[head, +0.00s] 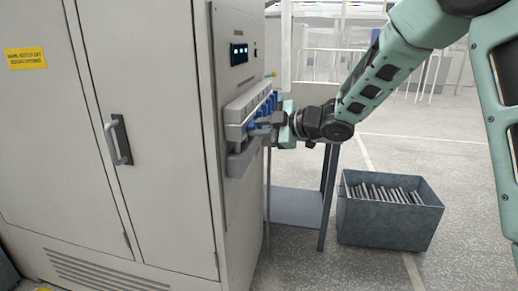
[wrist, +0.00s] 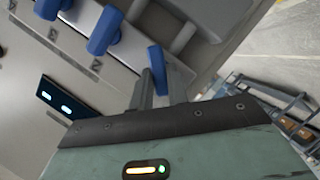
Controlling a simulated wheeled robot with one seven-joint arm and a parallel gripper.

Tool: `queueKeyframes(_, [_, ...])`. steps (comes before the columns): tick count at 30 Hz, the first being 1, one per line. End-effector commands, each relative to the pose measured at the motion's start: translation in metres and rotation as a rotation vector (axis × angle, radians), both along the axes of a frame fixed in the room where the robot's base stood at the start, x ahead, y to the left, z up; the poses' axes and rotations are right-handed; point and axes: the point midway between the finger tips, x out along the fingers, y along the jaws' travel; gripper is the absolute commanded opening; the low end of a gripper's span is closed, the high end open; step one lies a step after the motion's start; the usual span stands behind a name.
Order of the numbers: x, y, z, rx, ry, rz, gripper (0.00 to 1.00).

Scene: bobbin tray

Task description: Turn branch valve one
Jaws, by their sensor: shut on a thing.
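A pale valve manifold (head: 240,112) with a row of blue valve handles (head: 271,103) is fixed to the side of the grey cabinet. In the wrist view, one blue handle (wrist: 156,66) sits between the fingers of my gripper (wrist: 162,88), which are shut on it. Two more blue handles, a middle one (wrist: 104,31) and a far one (wrist: 52,8), stand free to its upper left. I cannot read any valve numbers.
The cabinet (head: 150,60) has a door handle (head: 118,140) on its front and a small lit display (head: 239,53) above the manifold. A low stand (head: 295,205) is below my gripper. A grey bin (head: 385,228) of metal rods stands on the floor to the right.

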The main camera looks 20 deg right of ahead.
Motion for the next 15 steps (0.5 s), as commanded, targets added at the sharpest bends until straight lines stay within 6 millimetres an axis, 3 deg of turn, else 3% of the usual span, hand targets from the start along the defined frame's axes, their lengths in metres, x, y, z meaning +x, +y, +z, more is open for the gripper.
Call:
queueKeyframes(1, [-0.0012, 0.0007, -0.0121, -0.022, -0.041, 0.001, 0.00])
queueKeyframes(15, [-0.0030, 0.0013, -0.0165, -0.226, -0.393, 0.000, 0.00])
